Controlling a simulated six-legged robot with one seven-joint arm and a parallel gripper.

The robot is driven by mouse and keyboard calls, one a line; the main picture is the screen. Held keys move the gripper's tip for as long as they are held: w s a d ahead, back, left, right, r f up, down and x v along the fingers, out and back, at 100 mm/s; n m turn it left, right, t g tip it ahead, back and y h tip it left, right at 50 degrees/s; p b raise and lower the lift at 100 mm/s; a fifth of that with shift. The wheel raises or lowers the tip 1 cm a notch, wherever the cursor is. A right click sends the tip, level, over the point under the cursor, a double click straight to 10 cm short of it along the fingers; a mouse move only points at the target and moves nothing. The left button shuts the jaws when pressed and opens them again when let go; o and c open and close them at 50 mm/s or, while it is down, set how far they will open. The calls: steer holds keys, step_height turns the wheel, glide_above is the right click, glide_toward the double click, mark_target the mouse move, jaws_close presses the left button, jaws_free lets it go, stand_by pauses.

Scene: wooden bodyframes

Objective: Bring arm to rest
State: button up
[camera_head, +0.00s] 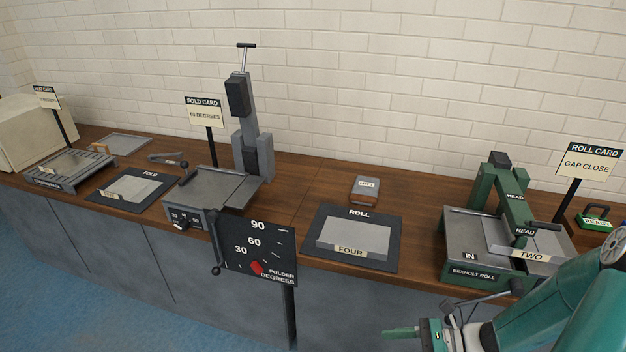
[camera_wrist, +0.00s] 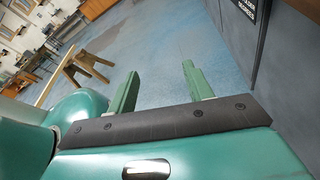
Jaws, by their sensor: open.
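My gripper (camera_head: 418,334) is at the bottom right of the head view, low in front of the bench's front edge, and partly cut off by the frame. In the wrist view its two green fingers (camera_wrist: 158,88) stand apart with nothing between them, over the blue floor. My green arm reaches in from the right of the head view, in front of the roll machine (camera_head: 475,270). The gripper touches nothing that I can see.
The wooden bench (camera_head: 300,200) holds a folder with a degree dial (camera_head: 258,250), a roll mat (camera_head: 385,262) with a sheet labelled FOUR (camera_head: 350,238), and a fold mat (camera_head: 100,195). A wooden trestle (camera_wrist: 80,68) stands on the floor. Floor below the gripper looks clear.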

steer(key=s+a+r+n+t+h, duration=0.1)
steer(key=s+r+n+h, duration=0.2)
steer(key=r+n+h, duration=0.4)
steer(key=s+a+r+n+t+h, duration=0.1)
steer(key=r+n+h, duration=0.6)
steer(key=r+n, duration=0.9)
steer(key=s+t, duration=0.1)
steer(key=s, duration=0.1)
steer(key=shift+s+r+h, duration=0.3)
steer(key=shift+s, duration=0.05)
